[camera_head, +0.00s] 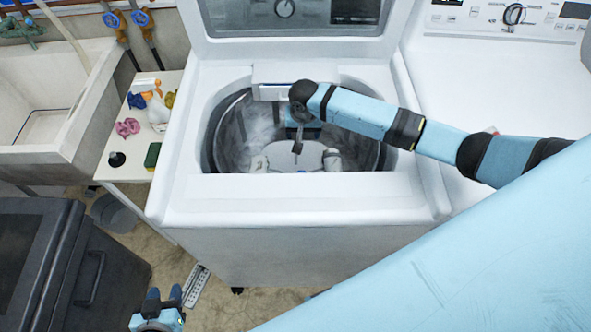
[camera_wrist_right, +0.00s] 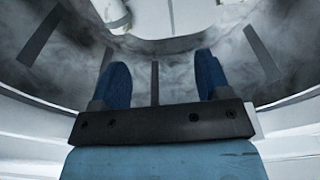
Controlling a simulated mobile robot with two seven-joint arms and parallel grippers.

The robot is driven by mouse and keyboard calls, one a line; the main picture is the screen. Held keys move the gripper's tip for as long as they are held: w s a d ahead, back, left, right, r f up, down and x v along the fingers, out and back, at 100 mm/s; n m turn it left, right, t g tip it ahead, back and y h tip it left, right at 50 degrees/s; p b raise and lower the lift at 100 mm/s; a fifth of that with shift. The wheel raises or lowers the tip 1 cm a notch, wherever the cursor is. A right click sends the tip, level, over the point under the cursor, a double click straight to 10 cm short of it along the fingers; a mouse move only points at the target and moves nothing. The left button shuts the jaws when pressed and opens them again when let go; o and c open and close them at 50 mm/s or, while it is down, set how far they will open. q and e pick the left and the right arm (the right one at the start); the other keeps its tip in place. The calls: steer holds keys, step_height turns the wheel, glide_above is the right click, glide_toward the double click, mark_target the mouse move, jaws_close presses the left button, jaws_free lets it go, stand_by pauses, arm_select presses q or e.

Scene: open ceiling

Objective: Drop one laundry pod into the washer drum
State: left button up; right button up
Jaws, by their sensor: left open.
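The washer drum (camera_head: 232,135) is a grey, open-topped tub in the white washer (camera_head: 300,215), whose lid is raised. My right arm reaches over from the right, and its gripper (camera_head: 297,138) points down into the drum opening. In the right wrist view its two blue fingers (camera_wrist_right: 160,75) stand apart with nothing visible between them, and the drum wall (camera_wrist_right: 65,55) curves around them. A pale shape (camera_head: 290,158) shows low in the drum, partly hidden by the gripper. My left gripper (camera_head: 165,296) is open, low in front of the washer. I cannot clearly identify a laundry pod.
A white side table (camera_head: 130,172) left of the washer holds a pink crumpled item (camera_head: 127,127), a spray bottle (camera_head: 158,110) and a sponge (camera_head: 152,155). A sink (camera_head: 50,110) and a dark hamper (camera_head: 95,265) stand at left. Another white machine (camera_head: 480,85) stands right.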

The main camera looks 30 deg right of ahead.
step_height(320, 180, up, 14)
steer(key=s, duration=0.1)
steer(key=shift+s+a, duration=0.25)
steer(key=shift+a, duration=0.15)
steer(key=shift+f, duration=0.2)
